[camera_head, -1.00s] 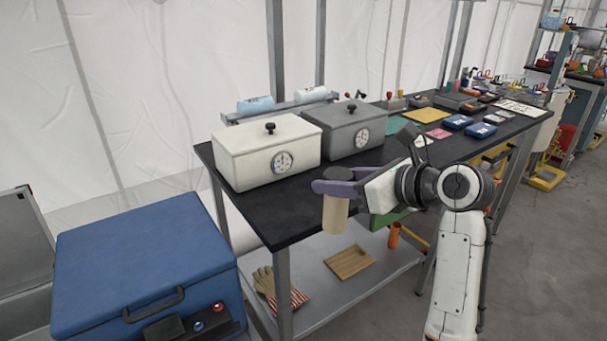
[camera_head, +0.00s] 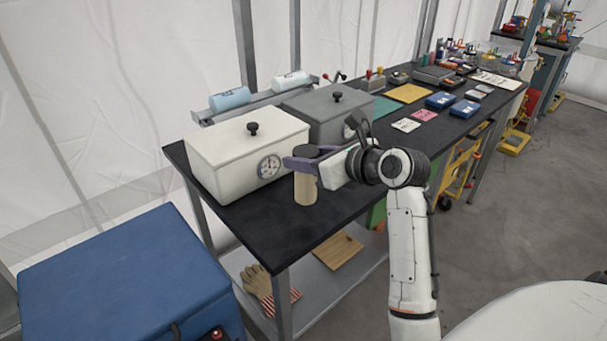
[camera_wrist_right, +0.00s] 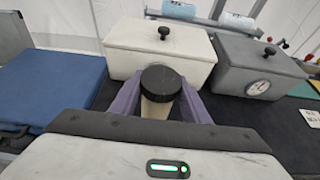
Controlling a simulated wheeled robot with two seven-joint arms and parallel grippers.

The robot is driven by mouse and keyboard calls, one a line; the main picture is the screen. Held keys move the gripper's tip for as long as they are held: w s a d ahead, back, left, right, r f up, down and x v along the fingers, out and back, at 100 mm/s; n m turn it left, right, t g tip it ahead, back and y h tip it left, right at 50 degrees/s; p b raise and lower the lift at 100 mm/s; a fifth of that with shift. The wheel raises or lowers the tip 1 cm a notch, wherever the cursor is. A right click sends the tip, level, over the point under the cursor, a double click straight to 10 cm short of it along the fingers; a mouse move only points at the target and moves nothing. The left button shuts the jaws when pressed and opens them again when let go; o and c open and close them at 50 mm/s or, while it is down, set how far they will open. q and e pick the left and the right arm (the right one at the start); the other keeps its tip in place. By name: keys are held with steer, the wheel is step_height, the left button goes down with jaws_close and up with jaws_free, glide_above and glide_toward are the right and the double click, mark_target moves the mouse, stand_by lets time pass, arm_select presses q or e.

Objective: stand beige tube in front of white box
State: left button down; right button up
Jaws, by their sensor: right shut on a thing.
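The beige tube (camera_head: 305,190) has a dark cap and is upright between the purple fingers of my right gripper (camera_head: 306,163). The gripper is shut on it, over the black table (camera_head: 290,224). The tube is in front of the right part of the white box (camera_head: 218,172), near its dial. I cannot tell whether the tube's base touches the table. In the right wrist view the tube's cap (camera_wrist_right: 160,82) shows between the fingers, with the white box (camera_wrist_right: 140,62) just beyond it. My left gripper is not in view.
A grey box (camera_head: 318,118) stands right of the white box, partly behind my right gripper. A blue case (camera_head: 120,285) is at the lower left. Two rolls lie on a rail behind the boxes. The table front has bare room.

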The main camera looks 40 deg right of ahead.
steer(key=shift+w+f, duration=0.1)
steer(key=shift+f, duration=2)
steer(key=o, duration=1.5)
steer(key=shift+f, duration=0.1)
steer(key=shift+c, duration=0.2)
steer(key=shift+s+r, duration=0.2)
steer(key=shift+r, duration=0.05)
steer(key=a+v, duration=0.1)
steer(key=v, duration=1)
steer(key=shift+s+d, duration=0.3)
steer(key=shift+d, duration=0.15)
steer(key=shift+r, duration=0.1)
